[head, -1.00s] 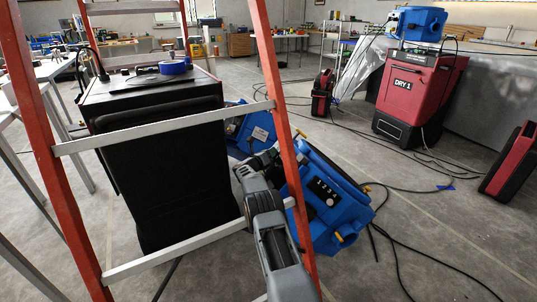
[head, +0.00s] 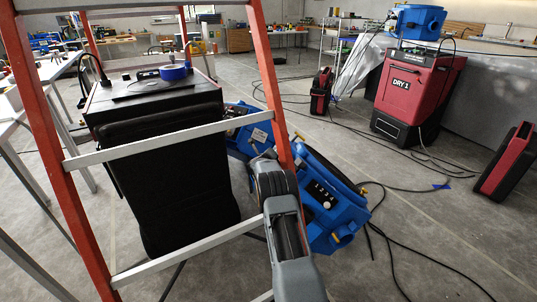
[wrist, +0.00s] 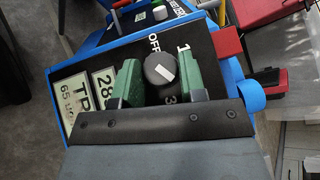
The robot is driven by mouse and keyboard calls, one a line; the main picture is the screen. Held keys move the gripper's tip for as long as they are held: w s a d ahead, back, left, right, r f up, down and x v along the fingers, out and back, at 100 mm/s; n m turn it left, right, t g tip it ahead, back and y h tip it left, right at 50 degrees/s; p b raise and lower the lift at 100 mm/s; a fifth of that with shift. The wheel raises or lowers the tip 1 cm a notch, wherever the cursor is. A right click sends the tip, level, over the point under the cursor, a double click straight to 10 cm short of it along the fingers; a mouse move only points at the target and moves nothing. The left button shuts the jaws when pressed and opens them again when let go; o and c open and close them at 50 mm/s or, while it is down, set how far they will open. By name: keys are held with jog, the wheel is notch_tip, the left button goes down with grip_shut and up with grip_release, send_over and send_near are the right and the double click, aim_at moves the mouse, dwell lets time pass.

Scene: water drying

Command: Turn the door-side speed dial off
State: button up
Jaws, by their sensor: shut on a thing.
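The black dial (wrist: 162,66) has a white pointer bar and sits on a dark panel (wrist: 200,60) marked OFF, 1 and 3. The bar slants, its upper end toward the OFF side; I cannot tell exactly which mark it meets. My gripper (wrist: 156,82) has green fingers on both sides of the dial and is shut on it. In the head view my arm reaches beside the ladder toward the rear blue machine (head: 236,118); the fingers and this dial are hidden there. A nearer blue machine (head: 348,212) stands at the right of the ladder.
An orange ladder (head: 39,130) with grey rungs (head: 165,142) stands close to my arm. A black-covered unit (head: 175,190) is behind it. Cables (head: 425,258) lie on the floor. The red DRY 1 machine (head: 412,95) stands farther right.

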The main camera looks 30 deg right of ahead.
jog(key=shift+n+y+p, duration=0.3)
jog(key=shift+n+y, duration=0.1)
jog(key=o, duration=0.9)
jog(key=shift+o, duration=0.2)
jog(key=p+v, duration=0.1)
jog(key=v, duration=1.2)
jog(key=shift+s+a+r, duration=0.15)
jog(key=shift+s+a, duration=0.1)
